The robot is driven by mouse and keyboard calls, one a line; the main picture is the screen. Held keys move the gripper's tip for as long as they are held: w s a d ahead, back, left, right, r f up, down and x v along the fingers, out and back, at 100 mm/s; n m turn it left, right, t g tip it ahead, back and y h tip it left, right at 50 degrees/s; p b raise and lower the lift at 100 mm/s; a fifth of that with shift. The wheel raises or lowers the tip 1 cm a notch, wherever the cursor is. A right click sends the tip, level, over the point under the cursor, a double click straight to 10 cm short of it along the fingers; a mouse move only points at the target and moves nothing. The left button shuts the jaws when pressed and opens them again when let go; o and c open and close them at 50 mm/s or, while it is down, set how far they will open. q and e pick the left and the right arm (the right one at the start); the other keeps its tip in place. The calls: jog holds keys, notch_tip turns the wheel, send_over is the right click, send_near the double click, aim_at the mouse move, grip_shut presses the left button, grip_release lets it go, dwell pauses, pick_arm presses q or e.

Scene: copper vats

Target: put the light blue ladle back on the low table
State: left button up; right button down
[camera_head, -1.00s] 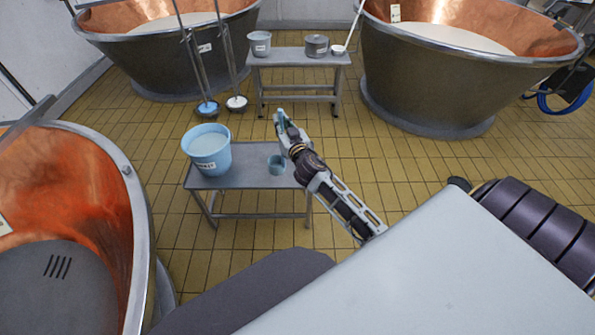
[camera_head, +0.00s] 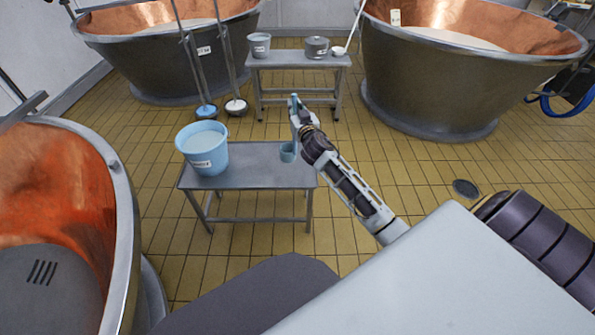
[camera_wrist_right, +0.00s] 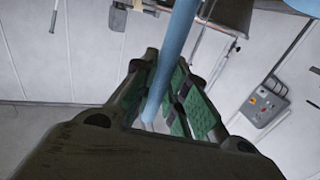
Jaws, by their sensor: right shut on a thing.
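My right gripper (camera_head: 295,108) is shut on the handle of the light blue ladle (camera_head: 287,153). In the right wrist view the light blue handle (camera_wrist_right: 165,75) passes between the green finger pads. The ladle's cup hangs below the gripper, at the right end of the near low table (camera_head: 255,178). I cannot tell whether the cup touches the tabletop. A light blue bucket (camera_head: 203,150) with a white label stands on the table's left end. My left gripper is not in view.
A second low table (camera_head: 290,60) behind holds a grey bucket (camera_head: 259,46), a grey pot (camera_head: 316,47) and a white ladle (camera_head: 338,51). Large copper vats stand left (camera_head: 125,220), back left (camera_head: 160,70) and back right (camera_head: 430,85). The near tabletop's middle is bare.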

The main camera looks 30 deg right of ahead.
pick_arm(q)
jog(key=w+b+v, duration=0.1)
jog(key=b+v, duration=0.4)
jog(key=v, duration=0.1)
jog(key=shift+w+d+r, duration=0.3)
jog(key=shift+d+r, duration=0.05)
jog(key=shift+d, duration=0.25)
pick_arm(e)
jog(key=w+d+f+m+h, duration=0.1)
jog(key=w+d, duration=0.1)
jog(key=d, duration=0.4)
jog(key=shift+w+d+f+h, duration=0.15)
jog(key=shift+w+h, duration=0.15)
jog(key=shift+w, duration=0.05)
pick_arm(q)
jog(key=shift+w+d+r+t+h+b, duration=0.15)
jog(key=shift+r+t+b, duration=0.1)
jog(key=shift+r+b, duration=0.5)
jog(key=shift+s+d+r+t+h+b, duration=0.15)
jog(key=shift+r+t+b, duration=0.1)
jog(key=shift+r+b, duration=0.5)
pick_arm(e)
notch_tip(320, 180, down, 6)
jog(key=shift+f, duration=0.15)
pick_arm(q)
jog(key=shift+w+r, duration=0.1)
